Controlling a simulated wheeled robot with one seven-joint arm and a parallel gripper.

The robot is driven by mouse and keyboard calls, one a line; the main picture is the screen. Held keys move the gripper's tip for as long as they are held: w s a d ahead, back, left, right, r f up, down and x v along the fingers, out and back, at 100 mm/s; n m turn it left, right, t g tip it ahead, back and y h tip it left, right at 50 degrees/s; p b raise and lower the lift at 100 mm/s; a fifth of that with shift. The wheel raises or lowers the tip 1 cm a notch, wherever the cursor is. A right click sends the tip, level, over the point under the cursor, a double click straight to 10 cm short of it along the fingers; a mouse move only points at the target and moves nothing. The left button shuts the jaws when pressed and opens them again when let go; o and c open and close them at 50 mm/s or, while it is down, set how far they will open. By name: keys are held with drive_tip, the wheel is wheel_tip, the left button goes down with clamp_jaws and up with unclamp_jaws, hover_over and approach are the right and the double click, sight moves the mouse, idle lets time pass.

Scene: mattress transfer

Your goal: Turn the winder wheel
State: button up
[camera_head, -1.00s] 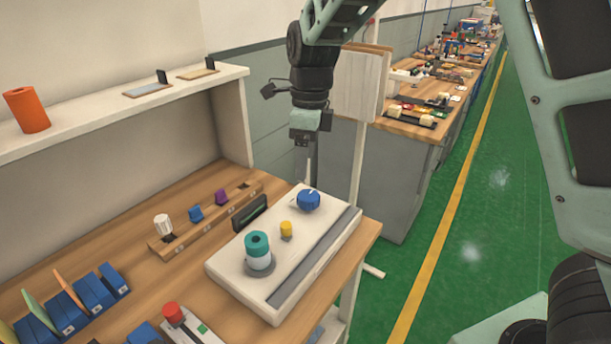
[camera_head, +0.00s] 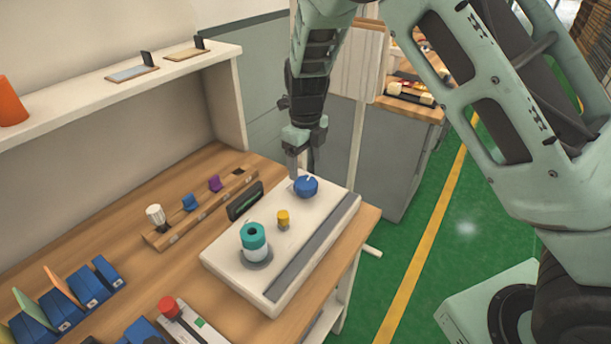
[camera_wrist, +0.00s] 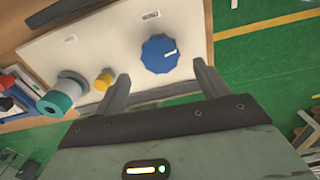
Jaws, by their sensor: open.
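In the wrist view the blue knob (camera_wrist: 160,53) lies ahead of and between my two fingers. My gripper (camera_head: 302,172) is right above and behind the knob, pointing down. In the wrist view my gripper (camera_wrist: 160,85) is open, with nothing between the fingers. In the head view the fingertips partly overlap the far side of the knob; I cannot tell if they touch it.
A teal-topped cylinder (camera_head: 254,236) and a small yellow knob (camera_head: 283,218) stand on the same box. A dark display (camera_head: 245,201) and a wooden rack (camera_head: 165,238) stand behind it. A red button box (camera_head: 172,310) and blue bins (camera_head: 88,288) are at front left.

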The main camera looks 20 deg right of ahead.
sight(305, 182)
wheel_tip(305, 182, down, 6)
drive_tip(key=shift+r+p, duration=0.1)
drive_tip(key=shift+p, duration=0.3)
drive_tip(key=shift+c, duration=0.2)
drive_tip(key=c, duration=0.9)
